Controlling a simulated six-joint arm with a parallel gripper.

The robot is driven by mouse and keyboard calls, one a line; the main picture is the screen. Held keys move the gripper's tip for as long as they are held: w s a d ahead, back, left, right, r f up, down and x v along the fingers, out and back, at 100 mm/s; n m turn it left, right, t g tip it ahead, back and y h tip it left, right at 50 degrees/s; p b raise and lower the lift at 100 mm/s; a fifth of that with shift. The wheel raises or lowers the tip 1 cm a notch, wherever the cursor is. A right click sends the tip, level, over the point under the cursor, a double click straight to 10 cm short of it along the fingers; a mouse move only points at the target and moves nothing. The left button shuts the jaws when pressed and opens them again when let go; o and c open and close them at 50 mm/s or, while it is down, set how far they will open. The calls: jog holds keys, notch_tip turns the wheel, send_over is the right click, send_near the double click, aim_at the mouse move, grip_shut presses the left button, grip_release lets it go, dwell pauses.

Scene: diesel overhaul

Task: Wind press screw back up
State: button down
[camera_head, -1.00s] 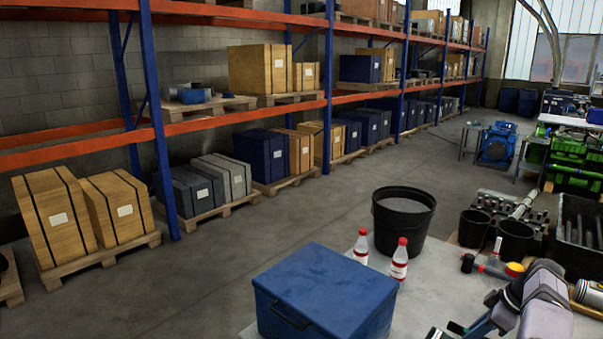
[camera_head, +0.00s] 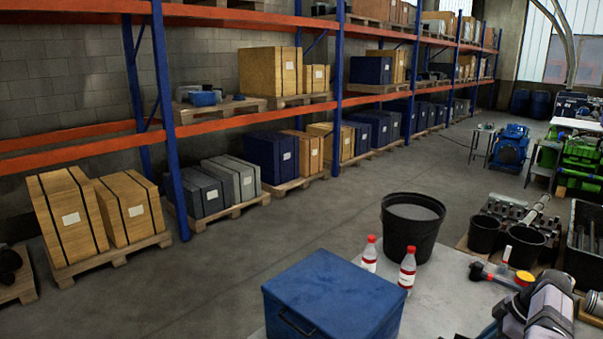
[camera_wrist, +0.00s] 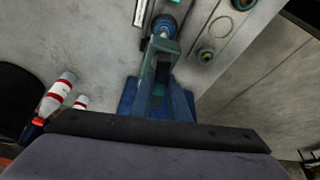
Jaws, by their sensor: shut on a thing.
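My gripper (camera_wrist: 162,42) reaches up the middle of the wrist view, with teal-grey fingers on a blue base. It is shut on a round blue-ringed end (camera_wrist: 164,24), which looks like the press screw's head. The fingers cover part of it, and its thread cannot be made out. In the head view my wrist (camera_head: 545,315) shows only at the lower right edge. The fingertips and the press are out of that picture.
A blue metal box (camera_head: 325,295) stands on the grey bench (camera_head: 445,290). Two red-capped bottles (camera_head: 407,268) and a black bucket (camera_head: 412,228) are beyond it. A yellow-ended tool (camera_head: 524,278) lies near my arm. Two round fittings (camera_wrist: 205,55) sit right of my gripper.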

jog(key=shift+b, duration=1.1)
jog(key=c, duration=1.7)
grip_release()
jog(key=shift+r, duration=0.1)
